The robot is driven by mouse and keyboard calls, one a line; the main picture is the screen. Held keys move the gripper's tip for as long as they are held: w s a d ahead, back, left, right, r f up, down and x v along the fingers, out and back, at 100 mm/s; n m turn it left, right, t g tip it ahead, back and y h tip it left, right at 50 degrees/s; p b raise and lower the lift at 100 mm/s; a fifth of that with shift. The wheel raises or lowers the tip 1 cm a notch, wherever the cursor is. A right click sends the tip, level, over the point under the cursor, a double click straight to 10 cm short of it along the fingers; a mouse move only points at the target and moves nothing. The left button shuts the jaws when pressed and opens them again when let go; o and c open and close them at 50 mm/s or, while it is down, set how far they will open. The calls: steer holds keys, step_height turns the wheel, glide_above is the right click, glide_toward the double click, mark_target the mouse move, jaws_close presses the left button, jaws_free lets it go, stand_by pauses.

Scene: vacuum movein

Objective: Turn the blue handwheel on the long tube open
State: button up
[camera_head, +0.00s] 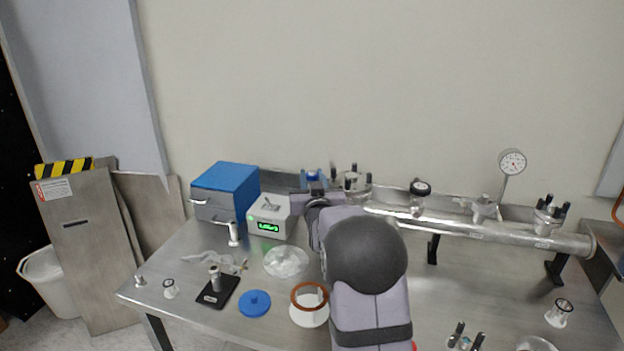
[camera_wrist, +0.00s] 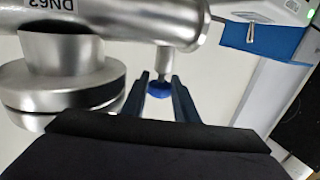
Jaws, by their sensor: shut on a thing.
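The long tube (camera_head: 480,231) is a shiny metal pipe lying across the back right of the table; in the wrist view a metal pipe (camera_wrist: 125,18) marked DN63 fills the upper left. The blue handwheel (camera_wrist: 159,89) sits on a short metal stem below this pipe in the wrist view. In the head view it shows as a small blue patch (camera_head: 313,176) behind my wrist. My gripper (camera_wrist: 160,84) is shut on the handwheel, with one blue finger on each side. In the head view my arm hides most of the gripper and the tube's left end.
A blue box (camera_head: 225,178) and a white controller with a green display (camera_head: 268,220) stand left of my gripper. A dial gauge (camera_head: 512,162) rises from the tube.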

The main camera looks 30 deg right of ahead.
steer(key=o, duration=1.1)
steer(key=shift+c, duration=0.2)
steer(key=shift+r+m+g+h+p, duration=0.15)
steer(key=shift+m+g+h+p, duration=0.4)
steer(key=shift+p, duration=0.85)
